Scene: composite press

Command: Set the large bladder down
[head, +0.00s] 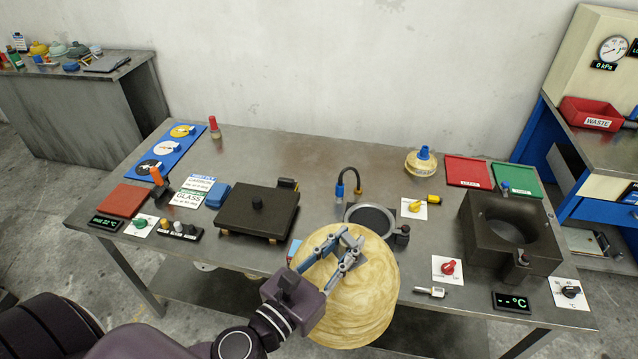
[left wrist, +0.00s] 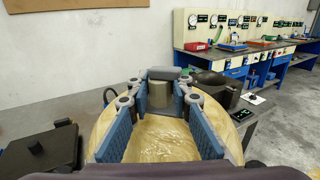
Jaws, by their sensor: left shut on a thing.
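The large bladder (head: 375,300) is a big, round, cream-yellow body with streaks. In the head view it covers part of the table's front edge, near the middle. My left gripper (head: 345,250) is shut on its top. In the left wrist view the blue-padded fingers of my left gripper (left wrist: 162,112) stand on either side of a grey-tan neck, and the bladder (left wrist: 165,138) spreads out below. I cannot tell whether its underside touches anything. My right gripper is in neither view.
The metal table (head: 300,155) has a round dark plate (head: 370,218) just behind the bladder. A dark flat press (head: 257,212) stands left, and a dark block mould (head: 512,235) right. A small bladder (head: 421,163) with a blue cap sits at the back. The table's back middle is clear.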

